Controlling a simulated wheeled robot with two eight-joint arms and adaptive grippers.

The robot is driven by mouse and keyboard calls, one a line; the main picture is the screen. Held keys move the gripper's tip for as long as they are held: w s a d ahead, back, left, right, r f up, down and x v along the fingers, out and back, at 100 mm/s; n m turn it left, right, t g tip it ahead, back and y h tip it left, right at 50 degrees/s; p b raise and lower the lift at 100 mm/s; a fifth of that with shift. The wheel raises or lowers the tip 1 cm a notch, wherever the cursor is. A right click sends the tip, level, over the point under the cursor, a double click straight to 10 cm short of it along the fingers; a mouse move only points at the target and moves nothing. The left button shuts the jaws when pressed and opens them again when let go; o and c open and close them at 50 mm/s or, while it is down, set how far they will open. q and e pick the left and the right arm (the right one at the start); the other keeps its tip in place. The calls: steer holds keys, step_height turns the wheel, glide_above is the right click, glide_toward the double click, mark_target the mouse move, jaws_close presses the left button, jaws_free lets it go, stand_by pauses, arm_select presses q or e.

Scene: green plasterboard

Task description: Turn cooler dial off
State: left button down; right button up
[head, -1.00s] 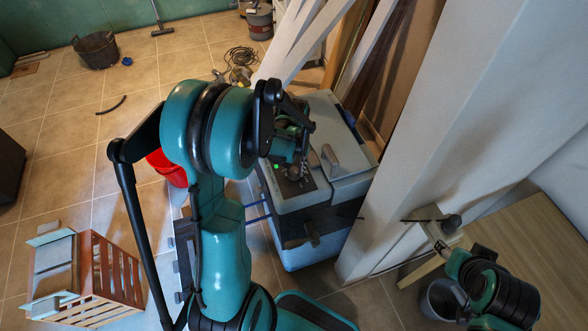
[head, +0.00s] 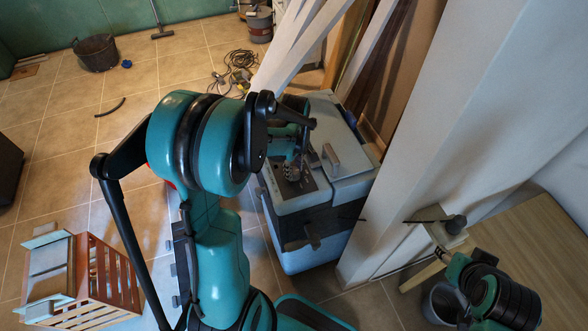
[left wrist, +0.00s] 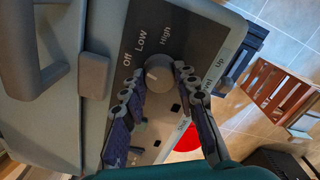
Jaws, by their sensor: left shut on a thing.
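The cooler (head: 352,189) is a grey-blue box with a dark control panel (head: 315,196). In the left wrist view, a round grey dial (left wrist: 158,71) sits on the panel (left wrist: 200,38), beside the printed words Off, Low and High. My left gripper (left wrist: 160,78) has its two dark fingers on either side of the dial and is shut on it. In the head view, my left gripper (head: 292,168) points down at the panel, with the dial mostly hidden. I cannot tell which word the dial points to.
A grey handle (head: 331,157) stands up on the cooler's top. White boards (head: 300,45) and a pale pillar (head: 440,130) stand close behind and right. A wooden crate (head: 105,275) is at lower left. The tiled floor at left is mostly clear.

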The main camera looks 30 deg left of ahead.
mark_target(294, 170)
arm_select(q)
steer(key=shift+n, duration=1.5)
steer(key=c, duration=1.2)
jaws_free()
steer(key=shift+o, duration=0.2)
step_height(294, 170, up, 12)
